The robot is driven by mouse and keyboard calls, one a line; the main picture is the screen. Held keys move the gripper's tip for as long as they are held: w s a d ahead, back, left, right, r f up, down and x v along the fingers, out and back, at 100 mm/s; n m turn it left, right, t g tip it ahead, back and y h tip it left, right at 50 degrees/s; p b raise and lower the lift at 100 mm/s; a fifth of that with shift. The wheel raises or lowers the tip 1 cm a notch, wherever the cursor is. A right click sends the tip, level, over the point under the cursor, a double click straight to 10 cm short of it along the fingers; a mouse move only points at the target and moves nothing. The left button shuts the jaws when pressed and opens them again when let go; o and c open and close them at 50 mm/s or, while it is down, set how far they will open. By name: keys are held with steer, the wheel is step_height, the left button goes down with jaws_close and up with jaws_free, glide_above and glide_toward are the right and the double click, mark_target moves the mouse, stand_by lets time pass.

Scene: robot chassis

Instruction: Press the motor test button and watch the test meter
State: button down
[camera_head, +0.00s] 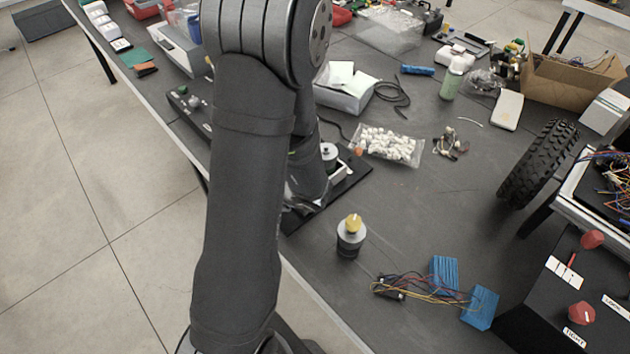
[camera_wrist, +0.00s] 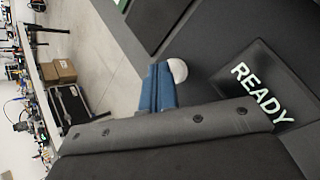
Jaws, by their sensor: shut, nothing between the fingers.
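My gripper (camera_wrist: 160,76) shows in the wrist view as blue fingers, shut and empty. A white rounded piece (camera_wrist: 178,69) is right beside the fingertips; I cannot tell whether they touch or whether it is the motor test button. A dark panel (camera_wrist: 246,101) with the word READY in white is to the right of the fingers; I cannot tell whether it is the test meter. In the head view my arm hides much of the bench area around the gripper, and no button or meter can be clearly made out there.
A dark base plate (camera_head: 349,178) lies beside my arm. A black cylinder with a yellow top (camera_head: 351,238) stands nearby, with blue blocks (camera_head: 480,306) and wires to its right.

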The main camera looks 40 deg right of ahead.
steer(key=shift+f, duration=0.5)
steer(key=shift+r, duration=3.5)
steer(key=shift+f, duration=0.15)
